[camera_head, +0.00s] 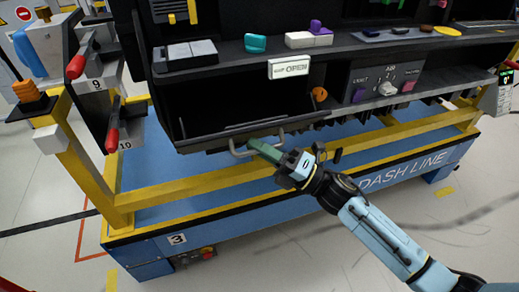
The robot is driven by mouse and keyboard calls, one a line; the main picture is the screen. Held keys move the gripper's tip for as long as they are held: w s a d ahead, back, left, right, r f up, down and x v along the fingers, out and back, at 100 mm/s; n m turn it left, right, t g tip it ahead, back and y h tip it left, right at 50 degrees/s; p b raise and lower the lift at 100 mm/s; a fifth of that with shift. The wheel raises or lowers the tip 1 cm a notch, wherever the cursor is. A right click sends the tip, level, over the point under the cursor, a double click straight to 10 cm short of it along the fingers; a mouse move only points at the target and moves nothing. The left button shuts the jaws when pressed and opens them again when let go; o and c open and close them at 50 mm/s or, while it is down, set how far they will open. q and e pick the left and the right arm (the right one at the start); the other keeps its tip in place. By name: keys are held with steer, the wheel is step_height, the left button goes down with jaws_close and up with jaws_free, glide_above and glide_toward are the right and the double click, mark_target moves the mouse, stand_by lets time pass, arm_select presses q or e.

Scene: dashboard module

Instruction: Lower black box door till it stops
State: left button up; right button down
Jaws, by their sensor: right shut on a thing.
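The black box (215,103) sits under the dashboard ledge, left of the middle, and its front is open onto a dark hollow. Its black door (215,140) shows as a narrow strip along the bottom edge of the opening. A grey loop handle (237,152) sticks out from the door's front. My right gripper (262,149) reaches in from the lower right and is shut on the handle, its green finger covering part of it. My left gripper is not in view.
A sign reading OPEN (289,67) and an orange knob (319,94) are above and right of the opening. A panel with a dial (387,89) is further right. Red-handled levers (112,140) stand at left. The yellow and blue stand (190,190) runs below.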

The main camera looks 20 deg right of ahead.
steer(key=shift+s+a+f, duration=0.1)
steer(key=shift+s+f, duration=0.1)
steer(key=shift+f, duration=0.15)
steer(key=c, duration=1.9)
jaws_free()
steer(key=o, duration=0.4)
steer(key=shift+s+r, duration=0.1)
